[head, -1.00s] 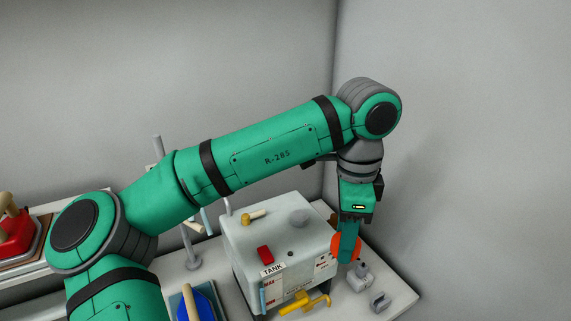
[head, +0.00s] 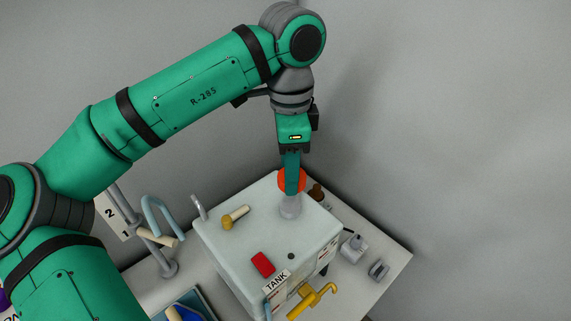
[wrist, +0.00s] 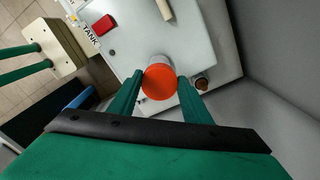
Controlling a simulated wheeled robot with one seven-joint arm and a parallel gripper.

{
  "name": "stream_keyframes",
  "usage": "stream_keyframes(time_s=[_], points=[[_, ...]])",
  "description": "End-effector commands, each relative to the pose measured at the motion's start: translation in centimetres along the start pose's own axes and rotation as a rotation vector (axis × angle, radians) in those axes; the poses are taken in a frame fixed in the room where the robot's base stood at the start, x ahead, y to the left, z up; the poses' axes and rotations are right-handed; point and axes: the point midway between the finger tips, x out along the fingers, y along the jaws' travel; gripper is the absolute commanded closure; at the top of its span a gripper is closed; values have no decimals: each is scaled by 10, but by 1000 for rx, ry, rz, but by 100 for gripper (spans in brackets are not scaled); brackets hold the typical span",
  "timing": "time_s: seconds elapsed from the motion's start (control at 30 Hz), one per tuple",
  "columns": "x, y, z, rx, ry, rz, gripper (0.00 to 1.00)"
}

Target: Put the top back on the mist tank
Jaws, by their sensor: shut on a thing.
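The mist tank (head: 245,240) is a white box labelled TANK on the bench, with a short grey round neck (head: 291,208) on its upper face. My gripper (head: 291,190) is shut on the round orange top (head: 301,181) and holds it right at the neck. In the wrist view the orange top (wrist: 159,84) sits between my two green fingers (wrist: 160,77), in front of the grey neck (wrist: 160,60). I cannot tell whether the top touches the neck. My fingers hide part of the top in the head view.
A red block (head: 263,264) and a brass-coloured fitting (head: 234,217) are on the tank's upper face. A yellow tap (head: 312,300) is at its front. Grey fittings (head: 353,247) and a brown item (head: 318,192) stand to its right. Grey walls lie behind.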

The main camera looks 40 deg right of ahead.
Motion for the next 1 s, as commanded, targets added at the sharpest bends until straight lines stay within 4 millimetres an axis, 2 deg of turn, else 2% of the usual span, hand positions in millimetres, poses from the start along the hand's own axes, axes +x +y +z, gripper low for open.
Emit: stream_keyframes(time_s=[0.33,1.0], points=[[4,0,3,-1,-3,1,78],[46,0,3,0,-3,2,78]])
